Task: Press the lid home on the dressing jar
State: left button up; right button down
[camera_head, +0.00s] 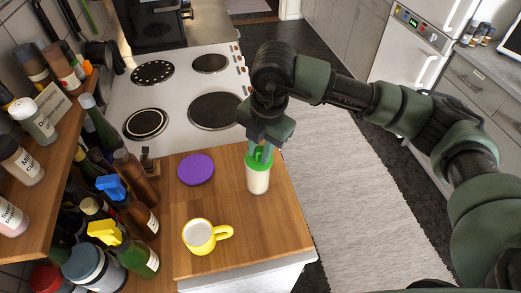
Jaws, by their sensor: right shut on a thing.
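The dressing jar (258,180), pale and filled with something whitish, stands upright on the wooden counter top near its right edge. A bright green lid (260,158) is at the top of the jar. My right gripper (261,149) comes down from above and is shut on the green lid. The fingers partly cover the lid, so I cannot tell whether it sits fully down on the jar. My left gripper is not in view.
A purple disc (195,169) and a yellow mug (198,235) are on the wooden board (255,240) left of the jar. Several bottles crowd the left side below a spice shelf (50,185). The white hob (180,97) lies behind; the floor is right.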

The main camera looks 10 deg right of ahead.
jog(key=shift+w+a+r+b, duration=0.2)
jog(key=shift+b, duration=0.1)
dwell(0.7)
jog(key=shift+f+b, duration=0.25)
jog(key=shift+b, duration=0.55)
dwell(0.9)
jog(key=c, duration=0.7)
grip_release()
jog(key=shift+o, duration=0.2)
jog(key=shift+r, duration=0.1)
jog(key=shift+r+p, duration=1.65)
jog(key=shift+r, duration=1.8)
grip_shut()
